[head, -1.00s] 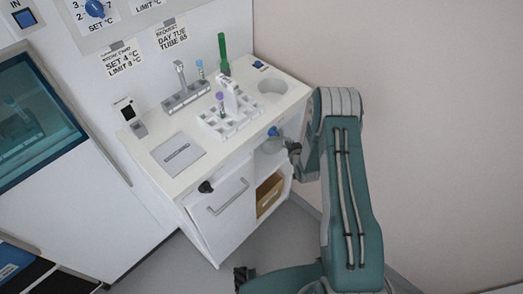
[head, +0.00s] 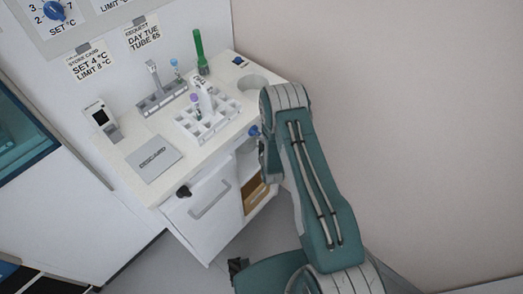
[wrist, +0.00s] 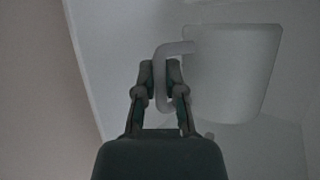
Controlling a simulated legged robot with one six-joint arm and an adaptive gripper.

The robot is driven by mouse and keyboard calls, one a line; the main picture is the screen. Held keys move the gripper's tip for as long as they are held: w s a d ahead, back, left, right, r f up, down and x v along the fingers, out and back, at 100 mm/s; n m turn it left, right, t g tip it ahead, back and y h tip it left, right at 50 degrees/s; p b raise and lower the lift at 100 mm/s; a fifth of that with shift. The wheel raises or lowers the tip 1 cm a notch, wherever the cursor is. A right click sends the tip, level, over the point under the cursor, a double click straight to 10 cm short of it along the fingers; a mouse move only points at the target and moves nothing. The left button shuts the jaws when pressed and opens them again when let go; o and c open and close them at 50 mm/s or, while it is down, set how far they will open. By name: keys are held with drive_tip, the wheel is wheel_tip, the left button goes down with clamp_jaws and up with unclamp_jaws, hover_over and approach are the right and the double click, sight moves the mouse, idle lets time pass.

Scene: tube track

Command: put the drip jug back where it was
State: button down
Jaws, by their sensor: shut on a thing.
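The drip jug (wrist: 235,75) is a pale grey, tapered cup with a square-cornered handle (wrist: 162,90), seen in the wrist view. My gripper (wrist: 160,70) is shut on the handle, with one finger on each side of it. The jug's body is to the right of the fingers. In the head view my arm reaches the open bay (head: 246,160) at the right of the white cabinet, below the counter. The fingers and most or all of the jug are hidden there behind my arm. A blue knob (head: 253,131) shows at the top of the bay.
A brown box (head: 255,192) sits low in the bay. A closed door (head: 200,205) is left of it. A wall is close on the right.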

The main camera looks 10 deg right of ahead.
drive_tip(key=f, duration=0.4)
drive_tip(key=shift+d+f, duration=0.15)
drive_tip(key=shift+d, duration=0.15)
drive_tip(key=shift+a, duration=0.15)
drive_tip(key=c, duration=0.7)
unclamp_jaws()
drive_tip(key=shift+c, duration=0.2)
drive_tip(key=v, duration=1.2)
